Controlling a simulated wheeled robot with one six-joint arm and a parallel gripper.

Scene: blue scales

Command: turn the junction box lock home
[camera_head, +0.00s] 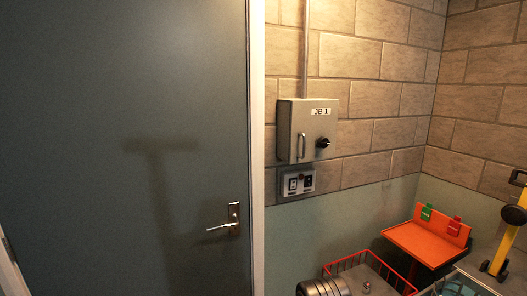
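The junction box (290,130) is a grey metal cabinet labelled JB 1, mounted on the block wall right of the door frame. Its front looks closed. A vertical bar handle (300,147) is on the front's left part. A dark round knob or lock (322,143) is on the right part, below the label. Its exact turned position is too small to tell. My gripper is not in view, and nothing touches the box.
A grey door (120,90) with a lever handle (222,222) fills the left. A switch panel (299,183) is under the box. Below stand a red wire basket (340,268), an orange shelf (425,240) and a yellow-and-black object (510,235).

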